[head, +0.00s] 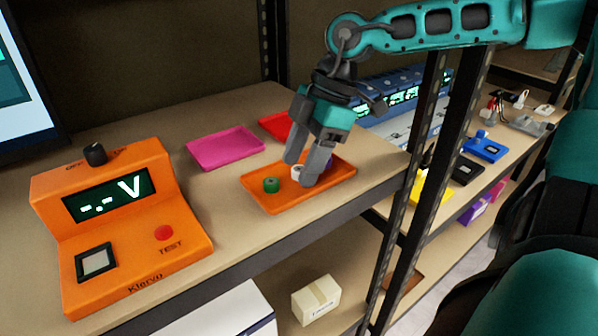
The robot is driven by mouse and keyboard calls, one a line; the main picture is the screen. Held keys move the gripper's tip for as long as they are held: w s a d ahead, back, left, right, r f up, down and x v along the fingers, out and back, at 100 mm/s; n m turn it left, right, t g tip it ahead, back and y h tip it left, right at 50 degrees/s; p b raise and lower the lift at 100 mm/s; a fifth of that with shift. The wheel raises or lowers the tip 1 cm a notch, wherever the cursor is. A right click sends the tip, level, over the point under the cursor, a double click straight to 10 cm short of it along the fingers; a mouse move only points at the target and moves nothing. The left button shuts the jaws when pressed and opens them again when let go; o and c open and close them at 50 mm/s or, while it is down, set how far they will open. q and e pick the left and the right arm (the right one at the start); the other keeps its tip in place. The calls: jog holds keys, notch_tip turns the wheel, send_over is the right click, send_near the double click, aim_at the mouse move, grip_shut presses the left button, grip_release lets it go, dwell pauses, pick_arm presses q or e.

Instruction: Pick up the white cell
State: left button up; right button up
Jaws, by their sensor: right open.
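The white cell (296,173) stands in the orange tray (270,203) on the shelf, partly hidden behind my right gripper's fingers. A green cell (271,185) stands in the same tray to its left. My right gripper (302,172) points down into the tray with its fingers apart, right at the white cell. I cannot tell whether the fingers touch it. Something dark purple (328,163) shows in the tray just behind the fingers, mostly hidden. My left gripper is not in view.
An orange tester (120,235) with a display, knob and red button stands at the left. A pink tray (225,147) and a red tray (273,125) lie behind the orange tray. A dark shelf post (410,190) stands close at the right. Bare shelf lies between tester and tray.

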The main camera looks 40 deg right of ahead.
jog(key=shift+c, duration=0.5)
grip_shut()
